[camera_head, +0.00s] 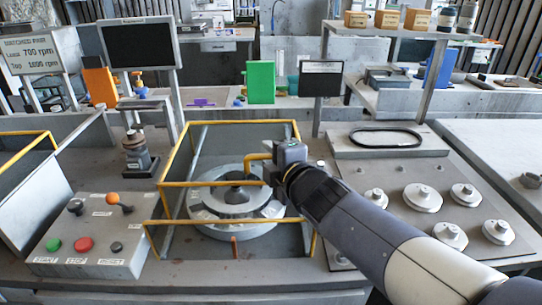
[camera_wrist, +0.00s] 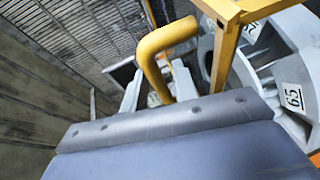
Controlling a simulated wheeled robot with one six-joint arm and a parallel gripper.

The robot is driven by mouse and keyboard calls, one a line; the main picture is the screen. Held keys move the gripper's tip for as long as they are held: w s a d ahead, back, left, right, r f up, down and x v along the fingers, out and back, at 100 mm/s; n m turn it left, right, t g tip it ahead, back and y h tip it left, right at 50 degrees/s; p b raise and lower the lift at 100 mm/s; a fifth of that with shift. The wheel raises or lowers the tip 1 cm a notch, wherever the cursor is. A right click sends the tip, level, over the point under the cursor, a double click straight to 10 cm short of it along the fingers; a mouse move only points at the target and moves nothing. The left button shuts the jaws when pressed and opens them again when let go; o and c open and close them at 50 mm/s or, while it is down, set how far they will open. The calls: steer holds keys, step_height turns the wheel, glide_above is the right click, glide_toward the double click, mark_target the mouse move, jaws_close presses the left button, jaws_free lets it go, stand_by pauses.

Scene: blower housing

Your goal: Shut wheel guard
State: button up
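The wheel guard (camera_head: 177,155) is a yellow-edged frame around a grey wheel (camera_head: 235,202) in the middle of the bench. The wheel shows through it; I cannot tell how far the guard is open. A bent yellow handle (camera_head: 251,157) rises beside the wheel. My gripper (camera_head: 268,163) is at this handle, with its fingers apart. In the wrist view, the handle (camera_wrist: 165,45) curves down between the grey fingertips of my gripper (camera_wrist: 160,88); contact is unclear. A yellow frame bar (camera_wrist: 224,55) and part of the wheel, marked 65 (camera_wrist: 292,97), are to the right.
A control box (camera_head: 92,232) with green and red buttons and an orange-knobbed lever stands at left. Several round metal parts (camera_head: 422,197) sit on a plate at right, below a black ring (camera_head: 385,138). A dark monitor (camera_head: 138,44) and small screen (camera_head: 321,79) stand behind.

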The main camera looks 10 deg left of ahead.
steer(key=shift+o, duration=0.4)
steer(key=p+v, duration=0.4)
steer(key=v, duration=0.6)
steer(key=shift+s+d, duration=0.25)
steer(key=shift+r, duration=0.15)
